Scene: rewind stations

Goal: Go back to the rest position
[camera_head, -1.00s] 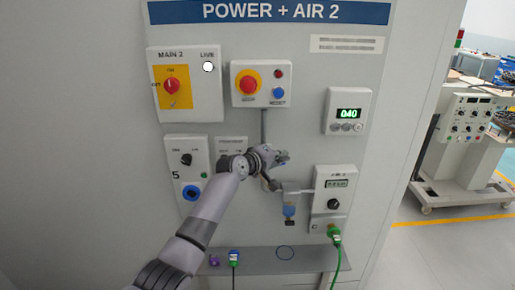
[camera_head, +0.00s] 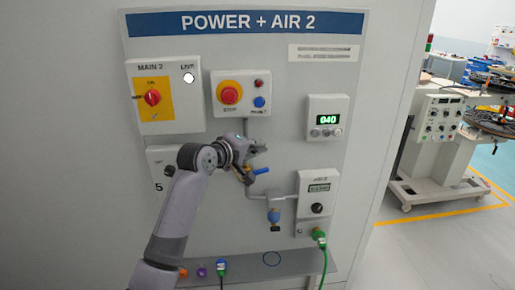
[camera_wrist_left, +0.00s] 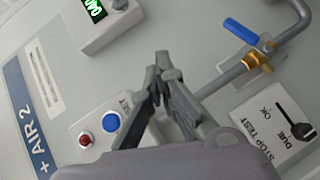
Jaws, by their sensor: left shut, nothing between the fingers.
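My left gripper (camera_head: 258,148) is in front of the Power + Air 2 panel (camera_head: 345,95), below the red stop button and blue reset button. Its fingers are shut with nothing between them. They also show shut in the left wrist view (camera_wrist_left: 161,62), pointing up the picture and standing off the panel. A valve with a blue lever (camera_head: 261,171) is just below the fingertips; in the wrist view this lever (camera_wrist_left: 241,31) is right of the fingers and apart from them. My right gripper is not in view.
The panel carries a red-yellow main switch (camera_head: 152,98), a stop button (camera_head: 229,94), a lit display (camera_head: 327,119) and an air unit (camera_head: 317,200). A ledge (camera_head: 300,262) with plugs and cables runs below. Open floor (camera_head: 410,250) and a machine (camera_head: 440,140) are at the right.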

